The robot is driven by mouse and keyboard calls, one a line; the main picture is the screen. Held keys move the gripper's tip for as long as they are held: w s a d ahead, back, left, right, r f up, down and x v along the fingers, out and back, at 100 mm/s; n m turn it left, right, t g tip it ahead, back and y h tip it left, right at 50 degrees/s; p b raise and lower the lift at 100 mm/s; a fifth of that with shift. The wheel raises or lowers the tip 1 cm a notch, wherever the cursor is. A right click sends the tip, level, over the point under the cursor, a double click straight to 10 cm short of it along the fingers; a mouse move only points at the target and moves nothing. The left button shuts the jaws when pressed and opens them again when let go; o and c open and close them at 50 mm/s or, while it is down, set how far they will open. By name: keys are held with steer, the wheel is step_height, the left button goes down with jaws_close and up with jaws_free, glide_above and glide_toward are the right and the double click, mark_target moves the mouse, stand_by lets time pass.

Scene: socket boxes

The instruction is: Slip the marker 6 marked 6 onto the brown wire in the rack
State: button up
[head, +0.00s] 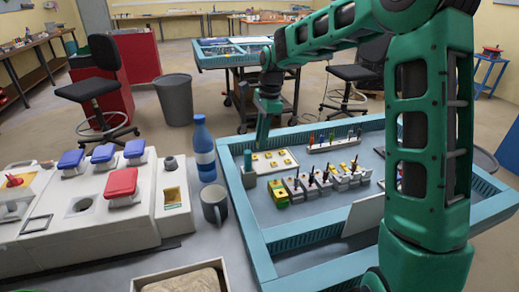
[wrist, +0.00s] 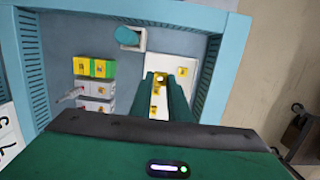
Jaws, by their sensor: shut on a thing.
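My gripper (head: 261,146) points down over the white marker plate (head: 288,167) in the head view. In the wrist view its two green fingers (wrist: 160,78) are close together with a small yellow marker (wrist: 160,76) between the tips; its number is too small to read. Another yellow marker (wrist: 182,71) lies on the plate (wrist: 192,58) to the right of the fingers. The long pale rack (head: 335,145) stands behind and right of the plate, with several thin coloured upright pieces in it. I cannot tell which one is the brown wire.
A row of grey blocks (head: 340,178) with dark upright pieces stands in front of the rack, a green-yellow block (head: 278,193) at its left end. The blue tray rim (head: 258,240) encloses these. A teal cylinder (wrist: 128,36) stands beside the plate. A bottle (head: 203,150) and mug (head: 214,205) stand outside, left.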

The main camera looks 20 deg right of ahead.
steer(key=s+d+r, duration=0.3)
steer(key=s+d, duration=0.2)
steer(key=d, duration=0.4)
steer(key=s+d+r, duration=0.2)
steer(key=s+d, duration=0.4)
steer(key=d, duration=0.3)
steer(key=s+d+r, duration=0.3)
steer(key=s+d, duration=0.2)
steer(key=d, duration=0.4)
steer(key=shift+a+f, duration=0.15)
steer(key=shift+f, duration=2.3)
steer(key=shift+f, duration=1.6)
steer(key=o, duration=1.2)
steer(key=shift+o, duration=0.2)
